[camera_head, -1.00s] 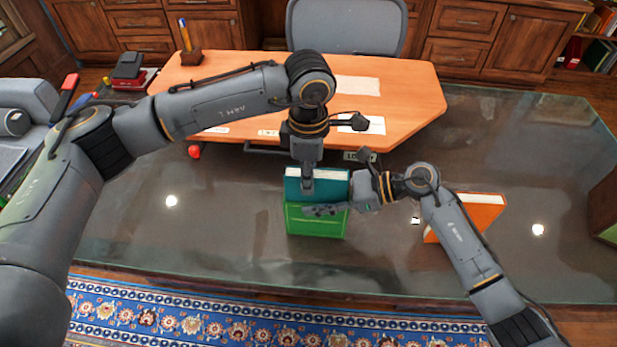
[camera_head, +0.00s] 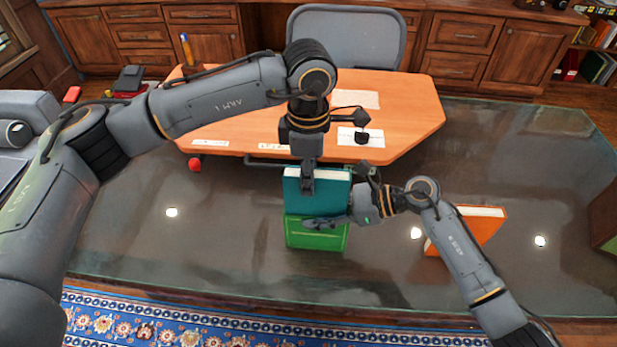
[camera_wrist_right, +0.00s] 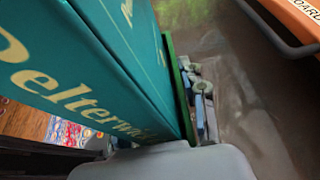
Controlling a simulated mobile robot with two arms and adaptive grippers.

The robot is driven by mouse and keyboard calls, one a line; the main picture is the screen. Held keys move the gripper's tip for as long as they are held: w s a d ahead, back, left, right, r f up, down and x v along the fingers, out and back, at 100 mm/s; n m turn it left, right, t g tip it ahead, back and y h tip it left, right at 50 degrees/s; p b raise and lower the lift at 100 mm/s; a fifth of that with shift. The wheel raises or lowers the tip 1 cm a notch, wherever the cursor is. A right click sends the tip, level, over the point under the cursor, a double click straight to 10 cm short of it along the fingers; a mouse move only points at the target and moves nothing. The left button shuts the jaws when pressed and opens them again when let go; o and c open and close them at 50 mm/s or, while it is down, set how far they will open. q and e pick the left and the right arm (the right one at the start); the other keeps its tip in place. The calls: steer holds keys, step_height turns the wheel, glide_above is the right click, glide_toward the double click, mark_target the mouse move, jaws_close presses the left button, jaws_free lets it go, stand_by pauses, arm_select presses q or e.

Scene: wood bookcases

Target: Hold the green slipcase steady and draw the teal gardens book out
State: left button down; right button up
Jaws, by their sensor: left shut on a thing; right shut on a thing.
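The teal book (camera_head: 332,201) stands upright in the green slipcase (camera_head: 316,241) on the glass tabletop, with a tall part of its cover and its pale top page edge showing above the slipcase. My left gripper (camera_head: 307,186) comes down from above and is shut on the top of the book. My right gripper (camera_head: 328,223) reaches in from the right and is shut on the slipcase near its upper edge, partly hiding it. In the right wrist view the teal book (camera_wrist_right: 90,60) fills the left, with pale lettering, beside a thin green slipcase edge (camera_wrist_right: 172,60).
An orange book (camera_head: 465,235) stands to the right, partly behind my right arm. The glass tabletop (camera_head: 130,225) is clear to the left of the slipcase.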

arm_select(q)
steer(key=shift+r, duration=2)
steer(key=shift+r, duration=0.1)
steer(key=shift+r, duration=1.7)
arm_select(e)
steer(key=o, duration=1.3)
steer(key=v, duration=1.2)
steer(key=shift+f, duration=0.1)
